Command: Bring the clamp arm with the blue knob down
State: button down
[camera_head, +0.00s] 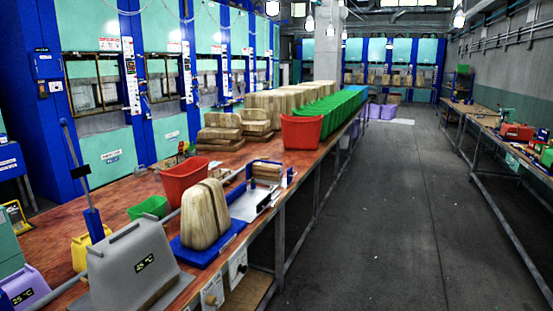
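A thin grey lever arm (74,150) stands raised at the left front of the bench, tilted a little to the left. It has a dark crosspiece (80,172) partway up and a blue lower part (94,224). It rises behind a grey press housing (130,262) with a temperature display. A blue clamp frame (263,164) stands farther right, by a metal plate. My gripper is not in view.
A wooden block (205,214) stands on a blue base beside the grey housing. Red bins (184,180) (301,131), a small green bin (148,207) and stacked wooden blocks (220,132) crowd the bench. The aisle floor (385,210) to the right is clear.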

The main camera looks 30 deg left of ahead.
aim_at(79, 172)
jog(key=i, duration=1.2)
jog(key=u, duration=3.75)
jog(key=i, duration=1.65)
